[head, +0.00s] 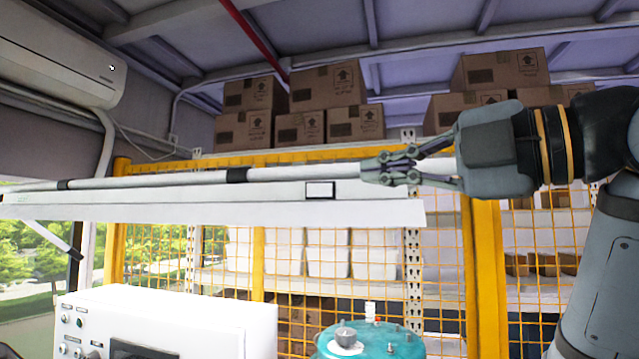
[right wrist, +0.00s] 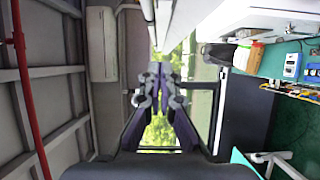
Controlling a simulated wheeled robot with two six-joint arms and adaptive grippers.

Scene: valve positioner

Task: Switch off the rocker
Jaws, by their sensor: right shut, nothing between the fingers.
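A small white rectangular plate with a dark border (head: 320,189) sits on the front face of a long white beam (head: 220,211), towards its right end. It may be the rocker, but I cannot tell for sure, nor which side is pressed. My right gripper (head: 372,170) comes in from the right, shut and empty, its fingertips pointing left, above and right of the plate in the picture. I cannot tell whether it touches the beam. The right wrist view shows its closed fingers (right wrist: 158,75). My left gripper is not in view.
A white box with knobs (head: 190,322) and a teal vessel (head: 385,342) stand below. A yellow mesh fence (head: 482,270) and shelves with cartons (head: 327,84) are behind. An air conditioner (head: 50,62) hangs upper left. The wrist view shows a blue device (right wrist: 292,65).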

